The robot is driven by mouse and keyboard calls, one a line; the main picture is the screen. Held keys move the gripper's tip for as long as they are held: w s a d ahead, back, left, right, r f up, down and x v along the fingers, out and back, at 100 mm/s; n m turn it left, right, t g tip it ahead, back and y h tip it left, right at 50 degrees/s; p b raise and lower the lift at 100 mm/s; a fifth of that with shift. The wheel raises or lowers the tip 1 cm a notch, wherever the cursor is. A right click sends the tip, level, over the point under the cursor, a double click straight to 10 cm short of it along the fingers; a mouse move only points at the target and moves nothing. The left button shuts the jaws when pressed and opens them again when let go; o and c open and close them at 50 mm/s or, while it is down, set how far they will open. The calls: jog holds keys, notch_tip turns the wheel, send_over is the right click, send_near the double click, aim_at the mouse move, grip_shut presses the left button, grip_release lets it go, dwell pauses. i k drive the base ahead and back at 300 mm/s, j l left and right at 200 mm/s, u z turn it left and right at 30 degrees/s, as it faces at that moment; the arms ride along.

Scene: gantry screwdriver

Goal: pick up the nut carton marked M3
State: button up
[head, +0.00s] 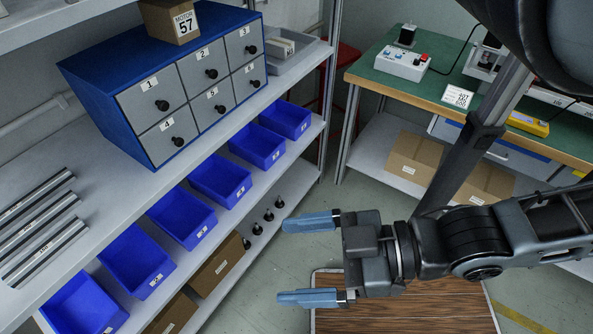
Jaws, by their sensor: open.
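My gripper (284,260) is at the lower middle, its two blue fingers spread apart and nothing between them. It is in front of the shelf rack, to the right of the blue bins.
The blue cabinet (83,80) has numbered grey drawers, with a box marked MOTOR 57 (172,22) on top. Metal bars (40,215) lie at the left. Several blue bins (220,180) line the lower shelf. A green-topped workbench (390,78) stands at the right.

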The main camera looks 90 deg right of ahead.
aim_at(279, 47)
jog(key=k+l+z, duration=0.1)
jog(key=k, duration=0.2)
jog(key=k+l, duration=0.15)
jog(key=k+z, duration=0.15)
jog(key=z, duration=1.3)
jog(key=i+j+z, duration=0.1)
jog(key=i+z, duration=0.15)
jog(key=z, duration=0.15)
jog(key=i+j+z, duration=0.15)
jog(key=z, duration=0.2)
jog(key=i+j+z, duration=0.25)
jog(key=z, duration=0.15)
